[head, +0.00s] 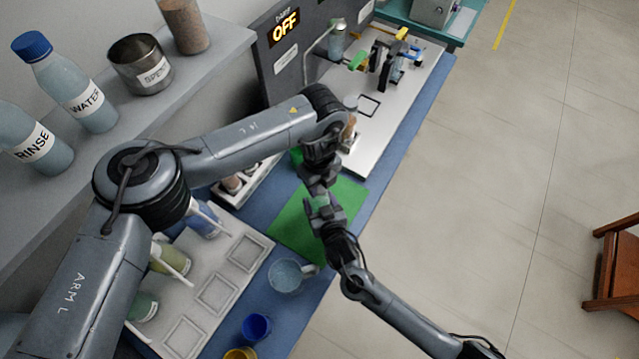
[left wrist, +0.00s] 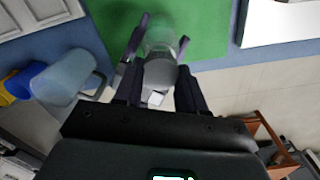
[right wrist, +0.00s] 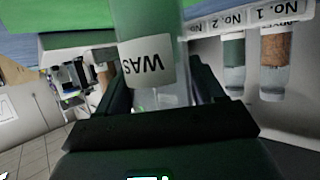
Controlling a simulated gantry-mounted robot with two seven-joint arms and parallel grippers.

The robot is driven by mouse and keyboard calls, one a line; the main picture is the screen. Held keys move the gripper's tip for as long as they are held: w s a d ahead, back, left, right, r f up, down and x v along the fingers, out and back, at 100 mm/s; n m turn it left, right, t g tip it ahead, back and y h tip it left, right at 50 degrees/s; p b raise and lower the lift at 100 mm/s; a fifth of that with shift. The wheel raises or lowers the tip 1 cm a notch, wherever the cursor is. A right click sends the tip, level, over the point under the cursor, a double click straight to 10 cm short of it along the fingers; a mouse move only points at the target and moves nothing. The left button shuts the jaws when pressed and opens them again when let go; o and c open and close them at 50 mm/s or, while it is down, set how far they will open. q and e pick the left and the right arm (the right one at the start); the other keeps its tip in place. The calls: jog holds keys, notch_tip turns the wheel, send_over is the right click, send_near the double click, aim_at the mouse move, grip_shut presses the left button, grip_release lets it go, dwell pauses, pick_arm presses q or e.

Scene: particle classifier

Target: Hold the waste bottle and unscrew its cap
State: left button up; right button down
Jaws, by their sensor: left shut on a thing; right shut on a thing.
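The waste bottle (right wrist: 147,62) shows in the right wrist view as a clear body with a white label, its letters "WAS" upside down in the picture. My right gripper (head: 318,207) is shut around the bottle's body. My left gripper (head: 315,185) comes from above and is shut on the bottle's grey cap end (left wrist: 160,73) in the left wrist view. The two grippers are close together over the green mat (head: 285,226). In the head view they hide most of the bottle, so I cannot tell whether the cap is loose.
A clear mug (head: 286,277) stands near the mat, with a blue cup (head: 256,327) and a yellow cup (head: 240,354) in front. A tray of bottles (head: 205,285) lies to the left. A white equipment board (head: 378,125) is behind.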

aim_at(320, 187)
pick_arm(q)
jog(key=shift+r, duration=0.25)
jog(key=shift+r, duration=1.9)
pick_arm(e)
jog(key=shift+c, duration=0.2)
grip_release()
